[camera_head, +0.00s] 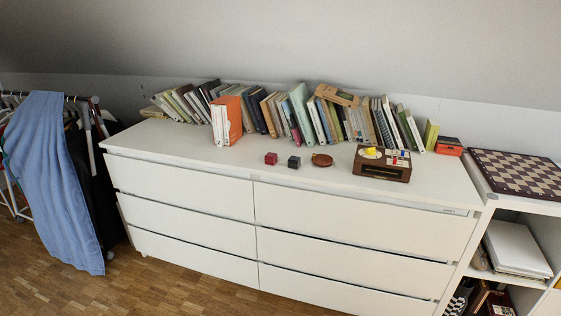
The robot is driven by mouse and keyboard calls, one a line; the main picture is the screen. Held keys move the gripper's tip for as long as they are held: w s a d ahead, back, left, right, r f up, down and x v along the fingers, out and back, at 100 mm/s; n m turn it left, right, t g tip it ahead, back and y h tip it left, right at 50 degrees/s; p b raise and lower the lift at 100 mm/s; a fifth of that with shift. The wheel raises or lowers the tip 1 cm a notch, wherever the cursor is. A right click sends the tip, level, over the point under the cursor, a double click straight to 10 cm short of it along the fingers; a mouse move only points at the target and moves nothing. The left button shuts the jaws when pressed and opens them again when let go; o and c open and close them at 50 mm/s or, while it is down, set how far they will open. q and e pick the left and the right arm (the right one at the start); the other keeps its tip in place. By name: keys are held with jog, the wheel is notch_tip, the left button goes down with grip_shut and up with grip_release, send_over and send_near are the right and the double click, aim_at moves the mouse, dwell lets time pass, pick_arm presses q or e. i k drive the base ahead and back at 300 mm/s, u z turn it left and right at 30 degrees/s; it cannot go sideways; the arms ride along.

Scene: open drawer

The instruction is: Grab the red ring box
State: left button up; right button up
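A small dark red box (271,158), which looks like the red ring box, sits on top of the white dresser (190,152) near its front edge, around the middle. A small black box (294,162) stands just right of it, with a narrow gap between them. Neither of my grippers shows in the head view.
A round brown object (322,160) and a wooden box with a yellow piece (383,164) lie further right. A row of books (300,112) lines the back, with an orange-and-white book (227,120) in front. The dresser top's left front is clear. A chessboard (517,172) lies at right.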

aim_at(271, 159)
jog(key=u, duration=0.7)
jog(key=i, duration=1.2)
jog(key=u, duration=0.35)
